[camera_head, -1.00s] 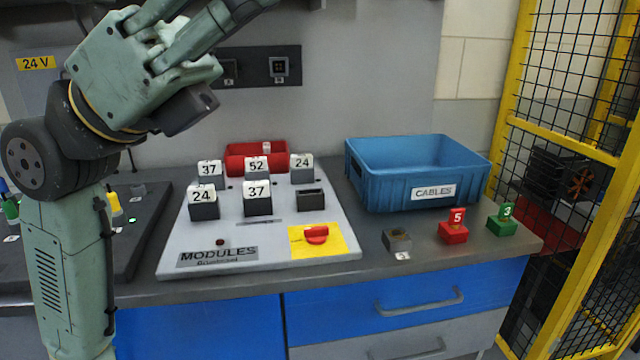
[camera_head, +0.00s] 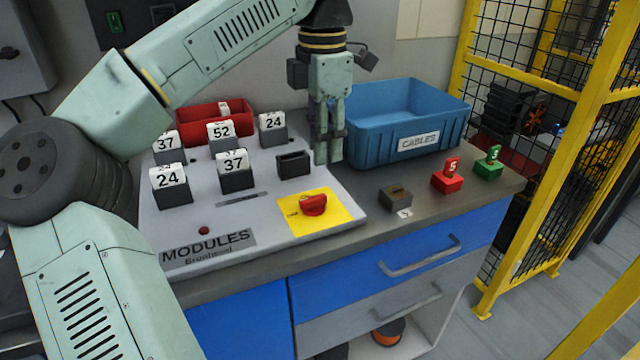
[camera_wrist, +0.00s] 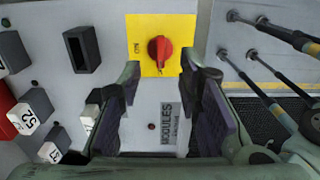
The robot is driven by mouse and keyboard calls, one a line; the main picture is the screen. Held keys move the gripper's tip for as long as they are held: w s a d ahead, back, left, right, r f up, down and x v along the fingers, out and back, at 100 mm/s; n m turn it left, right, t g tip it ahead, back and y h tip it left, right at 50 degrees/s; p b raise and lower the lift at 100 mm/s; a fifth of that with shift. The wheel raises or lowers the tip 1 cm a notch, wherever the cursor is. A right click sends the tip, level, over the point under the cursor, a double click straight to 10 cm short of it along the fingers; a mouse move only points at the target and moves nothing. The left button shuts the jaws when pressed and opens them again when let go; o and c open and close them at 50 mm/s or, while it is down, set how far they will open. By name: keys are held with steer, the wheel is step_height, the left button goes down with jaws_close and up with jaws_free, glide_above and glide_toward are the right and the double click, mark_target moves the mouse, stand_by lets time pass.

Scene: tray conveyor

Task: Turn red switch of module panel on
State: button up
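The red switch (camera_head: 313,205) is a rotary knob on a yellow plate (camera_head: 330,218) at the front right of the light grey module panel (camera_head: 215,205). In the wrist view the red switch (camera_wrist: 160,49) shows near the top middle, its ridge roughly upright in the picture, with a small label on the plate to its left. My gripper (camera_head: 328,160) points down above the right side of the panel, behind the switch and beside the blue bin. In the wrist view my gripper (camera_wrist: 162,85) is open and empty, its fingers apart, with the switch clear of them.
The blue CABLES bin (camera_head: 418,142) stands right of my gripper. Numbered modules and an empty dark socket (camera_head: 293,163) rise from the panel. A red bin (camera_head: 190,124) is behind. A grey block (camera_head: 396,198) and red block (camera_head: 447,181) sit at right. A yellow fence bounds the right.

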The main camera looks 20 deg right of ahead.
mark_target(322, 195)
step_height(322, 195, down, 10)
steer(key=shift+r+p, duration=0.25)
steer(key=shift+p, duration=0.25)
jaws_close()
stand_by(0.3)
